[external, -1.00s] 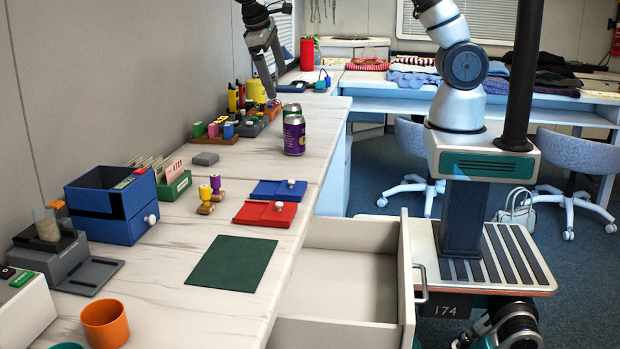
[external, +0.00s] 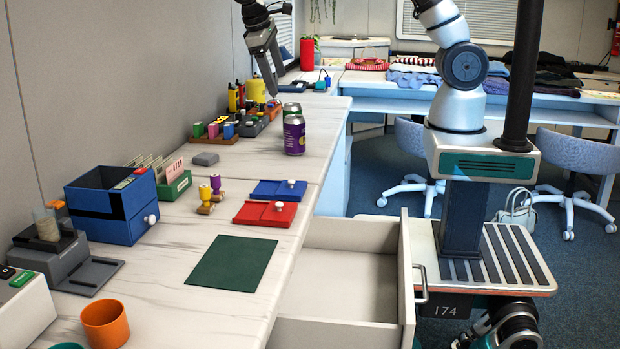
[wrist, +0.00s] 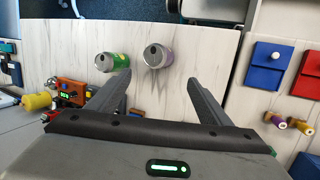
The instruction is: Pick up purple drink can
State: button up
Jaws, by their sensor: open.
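The purple drink can (external: 294,136) stands upright on the white counter, near its right edge. In the wrist view it is the can with a grey top (wrist: 157,56), just beyond my fingertips and between their lines. A green can (wrist: 108,61) stands beside it, to the left in the wrist view; in the external view the green can (external: 291,109) is partly hidden behind the purple one. My gripper (wrist: 158,88) is open and empty, with both fingers apart. In the external view my gripper (external: 272,88) hangs above the counter, to the left of the cans and higher.
A rack of coloured blocks (external: 222,132) and a yellow cylinder (wrist: 37,102) are near the gripper. A blue tray (external: 279,190) and a red tray (external: 265,214) lie nearer the camera. An open drawer (external: 345,280) juts from the counter. Counter around the purple can is mostly clear.

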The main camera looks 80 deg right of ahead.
aim_at(293, 116)
jog(key=s+d+f+m+y, duration=0.1)
jog(key=d, duration=0.1)
jog(key=s+d+f+m+t+y+b, duration=0.1)
jog(key=d+m, duration=0.1)
jog(key=s+d+f+m+t+y+b, duration=0.1)
jog(key=d+m+y, duration=0.1)
jog(key=d, duration=0.1)
jog(key=shift+s+f, duration=0.2)
notch_tip(293, 116, down, 12)
jog(key=shift+r+b, duration=0.25)
jog(key=shift+b, duration=1)
jog(key=shift+s+f+b, duration=0.15)
jog(key=shift+f+b, duration=0.65)
jog(key=shift+f, duration=1.95)
jog(key=shift+r, duration=0.1)
jog(key=shift+c, duration=0.2)
jog(key=c, duration=1.1)
